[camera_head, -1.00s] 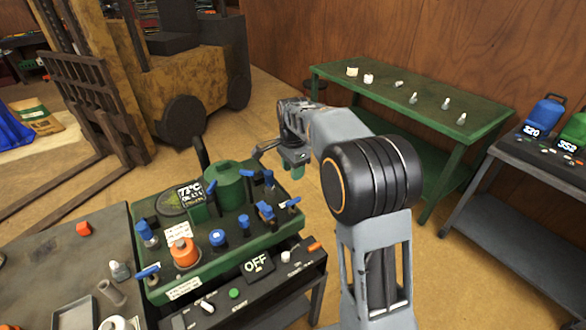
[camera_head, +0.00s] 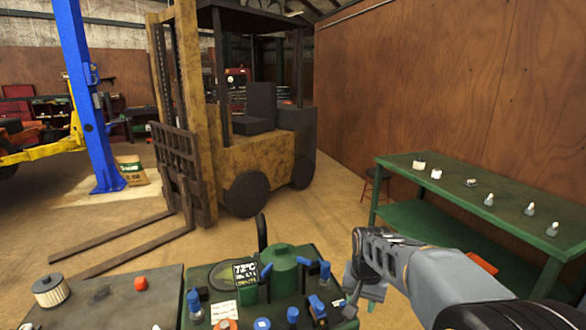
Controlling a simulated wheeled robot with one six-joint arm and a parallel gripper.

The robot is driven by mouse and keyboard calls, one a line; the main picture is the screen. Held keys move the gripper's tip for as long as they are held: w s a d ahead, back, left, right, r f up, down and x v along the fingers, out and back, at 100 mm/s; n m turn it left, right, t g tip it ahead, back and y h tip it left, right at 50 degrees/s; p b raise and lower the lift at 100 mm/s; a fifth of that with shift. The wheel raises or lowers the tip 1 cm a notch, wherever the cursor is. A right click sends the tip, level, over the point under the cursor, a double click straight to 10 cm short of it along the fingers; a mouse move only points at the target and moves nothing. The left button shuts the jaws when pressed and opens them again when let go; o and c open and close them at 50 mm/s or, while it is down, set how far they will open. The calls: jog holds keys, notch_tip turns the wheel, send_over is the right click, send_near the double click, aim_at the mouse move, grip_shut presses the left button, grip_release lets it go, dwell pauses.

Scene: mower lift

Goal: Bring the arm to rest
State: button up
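My arm reaches in from the lower right, and my gripper (camera_head: 362,292) hangs at its end, just right of the green machine. The fingers are small and partly hidden by the wrist, so I cannot tell whether they are open or shut. No held object is plain to see. The green machine (camera_head: 290,275) has a round green tank, blue-handled valves and a display reading 72°C. Its front is cut off by the lower picture edge.
A green table (camera_head: 460,215) with small white parts stands at right. A forklift (camera_head: 240,140) and a blue lift post (camera_head: 90,100) stand behind. Floor between is clear.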

jog(key=s+r+n+t, duration=0.3)
jog(key=s+n, duration=0.1)
jog(key=s, duration=1)
jog(key=shift+s, duration=0.15)
jog(key=shift+s, duration=0.15)
